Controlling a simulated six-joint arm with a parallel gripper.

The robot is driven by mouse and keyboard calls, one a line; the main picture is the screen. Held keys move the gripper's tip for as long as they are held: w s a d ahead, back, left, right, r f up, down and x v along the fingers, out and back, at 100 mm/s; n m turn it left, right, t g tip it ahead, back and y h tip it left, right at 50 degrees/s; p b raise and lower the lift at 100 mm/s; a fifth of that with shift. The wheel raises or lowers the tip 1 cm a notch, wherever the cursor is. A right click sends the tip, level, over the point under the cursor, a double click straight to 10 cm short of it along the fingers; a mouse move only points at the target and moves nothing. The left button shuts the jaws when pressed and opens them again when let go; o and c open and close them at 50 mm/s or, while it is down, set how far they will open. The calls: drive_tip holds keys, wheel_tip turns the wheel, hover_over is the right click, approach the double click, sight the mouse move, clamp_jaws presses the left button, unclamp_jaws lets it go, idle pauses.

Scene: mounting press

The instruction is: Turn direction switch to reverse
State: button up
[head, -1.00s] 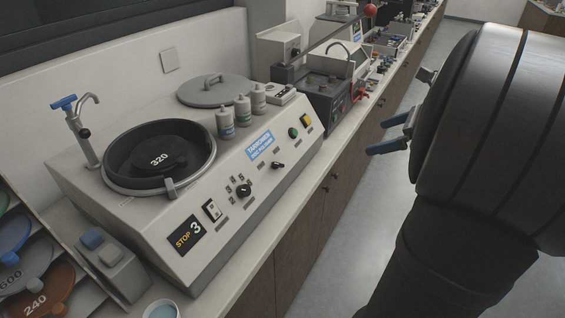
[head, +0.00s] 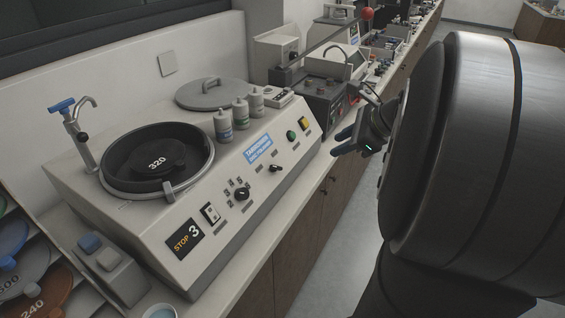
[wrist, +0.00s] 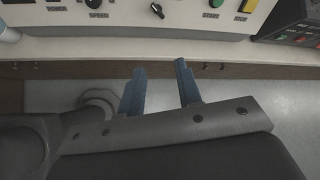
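The polisher (head: 150,238) has a sloped front panel with a small black pointer switch (head: 275,168), which I take to be the direction switch. It also shows at the top of the wrist view (wrist: 157,10), its pointer slanting toward the lower right; its label is not readable. My gripper (head: 342,141) is to the right of the panel in the head view, in front of the bench edge. In the wrist view my gripper (wrist: 160,68) has two blue fingers apart with nothing between them. The switch lies ahead of the gap, clear of both fingers.
The speed knob (head: 242,194) is left of the switch. The green start button (head: 291,135) and yellow stop button (head: 304,124) are to its right. A display (head: 186,238) reads "STOP 3". Bottles (head: 241,112) stand on top. The floor before the bench is clear.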

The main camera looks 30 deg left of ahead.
drive_tip(key=s+a+f+n+t+h, duration=0.15)
drive_tip(key=s+a+n, duration=0.25)
drive_tip(key=a, duration=0.4)
approach(276, 167)
drive_tip(key=shift+t+y, duration=0.25)
drive_tip(key=x, duration=0.8)
drive_tip(key=shift+f, duration=0.45)
clamp_jaws()
